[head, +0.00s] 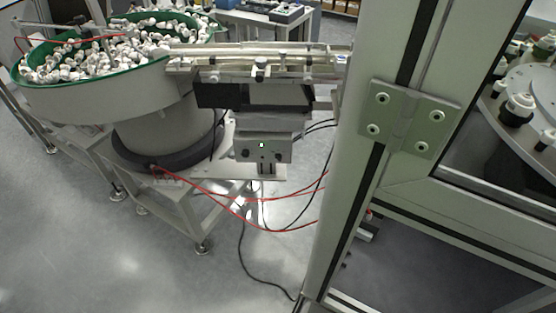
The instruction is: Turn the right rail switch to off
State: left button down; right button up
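A grey control box (263,149) hangs below the linear rail (262,65), near the middle of the view. Neither my left nor my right gripper is in view.
A bowl feeder (160,95) full of white caps stands left on a metal frame (190,200). A framed cell post with a hinge (410,117) blocks the right side. Red and black cables hang to the floor (120,265), which is clear at lower left.

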aim_at(278, 156)
jog(key=i+j+z, duration=0.1)
jog(key=j, duration=0.3)
jog(key=i+j, duration=0.15)
jog(key=j, duration=0.25)
jog(key=i+j+z, duration=0.15)
jog(key=j, duration=0.65)
jog(key=i+z, duration=0.05)
jog(key=i, duration=0.05)
